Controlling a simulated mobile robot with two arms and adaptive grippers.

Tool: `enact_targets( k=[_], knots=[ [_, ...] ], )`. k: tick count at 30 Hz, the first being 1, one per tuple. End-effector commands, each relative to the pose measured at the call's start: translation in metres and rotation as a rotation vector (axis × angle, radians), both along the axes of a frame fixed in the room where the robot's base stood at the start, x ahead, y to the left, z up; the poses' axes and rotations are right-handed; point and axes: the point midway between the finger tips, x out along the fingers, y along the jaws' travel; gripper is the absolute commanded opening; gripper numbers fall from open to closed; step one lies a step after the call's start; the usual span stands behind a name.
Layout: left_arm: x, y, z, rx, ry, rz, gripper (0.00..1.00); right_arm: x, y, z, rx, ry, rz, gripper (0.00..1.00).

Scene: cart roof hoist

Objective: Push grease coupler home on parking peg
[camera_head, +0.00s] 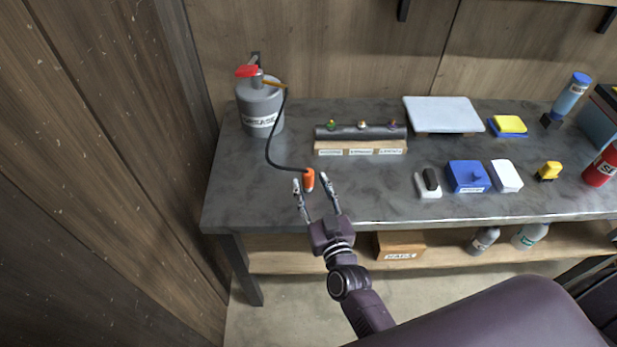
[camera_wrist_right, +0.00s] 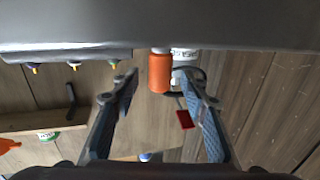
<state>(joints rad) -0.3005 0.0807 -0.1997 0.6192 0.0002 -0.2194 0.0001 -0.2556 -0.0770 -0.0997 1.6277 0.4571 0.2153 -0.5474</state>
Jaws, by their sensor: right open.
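The orange grease coupler (camera_head: 309,180) is at the end of a black hose (camera_head: 270,150), near the front of the bench. My right gripper (camera_head: 311,183) is open, its fingertips to the left and right of the coupler. In the right wrist view the coupler (camera_wrist_right: 160,73) shows between the spread fingers, with a gap on each side. A small pale piece (camera_wrist_right: 160,50) shows at one end of the coupler. I cannot tell whether this is the parking peg, or how far the coupler is on it. My left gripper is not in view.
The hose comes from a grey grease can (camera_head: 260,105) with a red top at the back left. A dark manifold (camera_head: 360,132) with coloured fittings lies behind the coupler. A blue box (camera_head: 467,176) and small items stand to the right. A wooden wall is close at left.

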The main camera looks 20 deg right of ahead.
Motion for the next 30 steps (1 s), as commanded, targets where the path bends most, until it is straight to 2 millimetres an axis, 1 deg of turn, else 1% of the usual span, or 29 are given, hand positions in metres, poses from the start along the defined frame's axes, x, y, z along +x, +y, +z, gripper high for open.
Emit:
enact_targets(
  k=[1, 6, 9, 12, 15, 18, 30],
  knots=[
    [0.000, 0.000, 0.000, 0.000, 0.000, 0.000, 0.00, -0.013, 0.000, -0.002, -0.001, 0.004, 0.000, 0.41],
    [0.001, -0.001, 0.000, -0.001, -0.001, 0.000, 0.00, -0.047, 0.001, -0.001, -0.001, 0.003, 0.001, 0.41],
    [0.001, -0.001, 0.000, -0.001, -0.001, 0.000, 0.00, -0.064, 0.001, 0.000, -0.001, 0.002, 0.001, 0.41],
    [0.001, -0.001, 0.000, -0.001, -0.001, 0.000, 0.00, -0.076, 0.001, 0.000, 0.000, 0.002, 0.001, 0.41],
    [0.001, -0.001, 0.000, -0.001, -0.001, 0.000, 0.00, -0.083, 0.002, 0.000, 0.000, 0.000, 0.000, 0.41],
    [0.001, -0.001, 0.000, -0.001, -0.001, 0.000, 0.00, -0.086, 0.002, 0.001, 0.000, 0.000, 0.001, 0.41],
    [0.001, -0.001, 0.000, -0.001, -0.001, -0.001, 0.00, -0.087, 0.002, 0.001, 0.000, 0.000, 0.000, 0.41]
  ],
)
